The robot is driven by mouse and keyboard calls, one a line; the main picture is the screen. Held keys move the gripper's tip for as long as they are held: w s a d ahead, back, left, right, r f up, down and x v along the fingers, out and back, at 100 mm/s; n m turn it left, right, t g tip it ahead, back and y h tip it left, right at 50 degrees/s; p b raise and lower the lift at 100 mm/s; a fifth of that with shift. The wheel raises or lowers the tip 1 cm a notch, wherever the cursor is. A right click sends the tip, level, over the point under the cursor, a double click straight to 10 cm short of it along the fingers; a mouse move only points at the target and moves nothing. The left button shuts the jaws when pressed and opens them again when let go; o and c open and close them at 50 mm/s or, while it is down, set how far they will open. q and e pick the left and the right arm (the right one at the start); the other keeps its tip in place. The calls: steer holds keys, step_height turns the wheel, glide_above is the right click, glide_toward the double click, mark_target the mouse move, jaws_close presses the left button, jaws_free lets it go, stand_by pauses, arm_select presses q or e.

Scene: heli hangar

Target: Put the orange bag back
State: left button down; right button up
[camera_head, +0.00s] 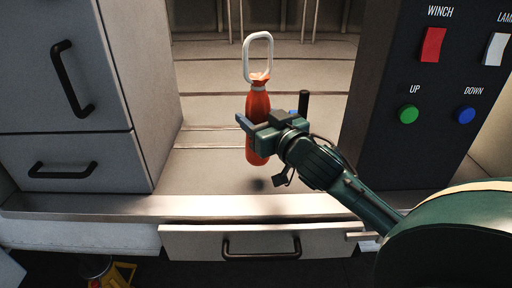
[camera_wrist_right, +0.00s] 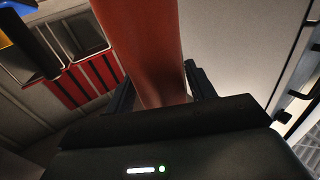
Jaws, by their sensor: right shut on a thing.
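The orange bag (camera_head: 258,102) is a slim, upright pouch with a white loop (camera_head: 258,58) at its top. My right gripper (camera_head: 256,127) is shut on the bag around its middle and holds it above the counter, with a dark shadow below it. In the right wrist view the bag (camera_wrist_right: 150,45) rises between the two dark fingers (camera_wrist_right: 160,95). My left gripper is in neither view.
A grey cabinet (camera_head: 75,100) with black handles stands at the left. A dark panel (camera_head: 420,75) with winch and lamp switches and green and blue buttons stands at the right. A metal counter edge (camera_head: 200,206) and a drawer (camera_head: 260,243) lie in front. The right wrist view shows red slotted bins (camera_wrist_right: 85,80).

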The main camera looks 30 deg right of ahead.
steer(key=shift+f, duration=0.55)
step_height(320, 180, down, 3)
steer(key=shift+f+b, duration=0.15)
steer(key=shift+b, duration=0.15)
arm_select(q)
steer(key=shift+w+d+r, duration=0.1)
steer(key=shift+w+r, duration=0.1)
arm_select(e)
steer(key=shift+f, duration=0.5)
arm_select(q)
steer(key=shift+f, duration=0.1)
arm_select(e)
steer(key=shift+f, duration=0.1)
steer(key=o, duration=1.1)
steer(key=shift+f, duration=0.2)
